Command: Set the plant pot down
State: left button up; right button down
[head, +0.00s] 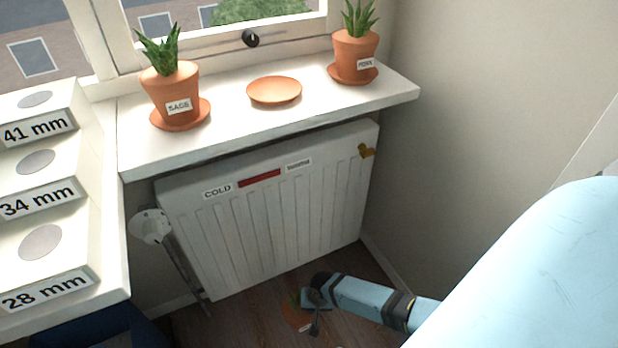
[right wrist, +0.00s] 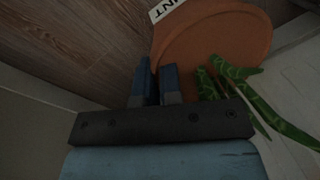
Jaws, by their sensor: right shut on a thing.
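A terracotta plant pot (head: 297,314) with green leaves shows low in front of the radiator, partly hidden by my right gripper (head: 312,302). In the right wrist view the pot (right wrist: 215,45) fills the upper middle, with a white label ending in "NT" and leaves at its right. My right gripper (right wrist: 157,88) is shut on it, its blue fingers close together at the pot's edge. I cannot tell whether the pot touches the wooden floor. An empty terracotta saucer (head: 274,91) lies on the white windowsill (head: 235,125). My left gripper is not in view.
A SAGE pot (head: 171,85) and a FERN pot (head: 355,52) stand on saucers either side of the empty one. Below the sill is a white radiator (head: 275,215) with a valve (head: 150,226) at left. Millimetre-marked white steps (head: 40,235) stand at left.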

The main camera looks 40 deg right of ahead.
notch_tip(320, 180, down, 15)
jog(key=b, duration=0.8)
jog(key=shift+w+r, duration=0.1)
jog(key=shift+b, duration=0.35)
jog(key=c, duration=1.7)
grip_release()
jog(key=shift+f, duration=0.2)
jog(key=o, duration=0.4)
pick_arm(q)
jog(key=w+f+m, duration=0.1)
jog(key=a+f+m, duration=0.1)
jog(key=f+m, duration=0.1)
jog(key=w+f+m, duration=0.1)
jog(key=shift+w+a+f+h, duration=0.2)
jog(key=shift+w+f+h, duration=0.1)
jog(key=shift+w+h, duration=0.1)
pick_arm(e)
jog(key=shift+r, duration=0.15)
